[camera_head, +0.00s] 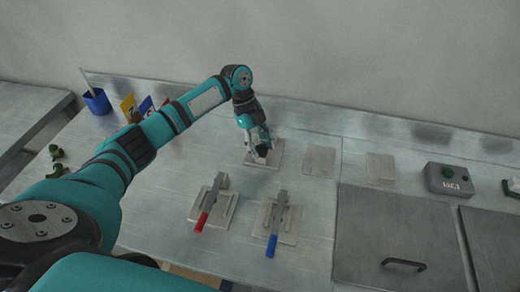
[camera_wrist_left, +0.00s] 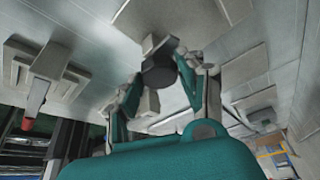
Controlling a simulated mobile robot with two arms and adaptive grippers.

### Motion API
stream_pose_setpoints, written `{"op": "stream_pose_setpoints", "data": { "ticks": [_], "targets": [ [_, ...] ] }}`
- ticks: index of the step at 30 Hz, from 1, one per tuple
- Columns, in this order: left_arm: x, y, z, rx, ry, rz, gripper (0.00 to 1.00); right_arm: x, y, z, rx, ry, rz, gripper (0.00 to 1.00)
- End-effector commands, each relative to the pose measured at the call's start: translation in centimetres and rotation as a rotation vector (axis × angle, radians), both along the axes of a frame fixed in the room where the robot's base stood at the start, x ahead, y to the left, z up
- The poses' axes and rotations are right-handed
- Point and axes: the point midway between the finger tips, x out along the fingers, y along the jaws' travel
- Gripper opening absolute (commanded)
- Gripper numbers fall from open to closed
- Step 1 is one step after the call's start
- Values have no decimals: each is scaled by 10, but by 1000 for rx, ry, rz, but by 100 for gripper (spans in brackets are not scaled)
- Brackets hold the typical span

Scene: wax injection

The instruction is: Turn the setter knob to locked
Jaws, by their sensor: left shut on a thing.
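The setter knob (camera_wrist_left: 158,71) is a dark round piece with a grey block beside it, seen between my left gripper's fingers in the left wrist view. In the head view my left gripper (camera_head: 261,146) points down over a square metal plate (camera_head: 276,160) and hides most of the knob. The left gripper also shows in the left wrist view (camera_wrist_left: 163,76), its fingers shut on the knob from both sides. Which position the knob points to cannot be read. My right gripper is not in view.
A red-handled lever (camera_head: 202,219) and a blue-handled lever (camera_head: 272,244) stand on plates in front. Bare plates (camera_head: 319,161) and a grey box with a green button (camera_head: 449,178) are to the right. A blue cup (camera_head: 97,102) stands at the back left.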

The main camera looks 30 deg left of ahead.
Motion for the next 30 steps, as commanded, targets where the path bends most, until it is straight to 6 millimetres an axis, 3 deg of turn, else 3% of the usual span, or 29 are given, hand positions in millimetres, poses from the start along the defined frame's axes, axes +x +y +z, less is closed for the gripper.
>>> {"op": "stream_pose_setpoints", "data": {
  "ticks": [12, 30],
  "targets": [
    [2, 0, 0, 1, -4, -254, 7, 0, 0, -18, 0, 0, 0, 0],
    [2, 0, 1, 2, -4, -319, 7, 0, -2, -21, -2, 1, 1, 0]
  ]
}}
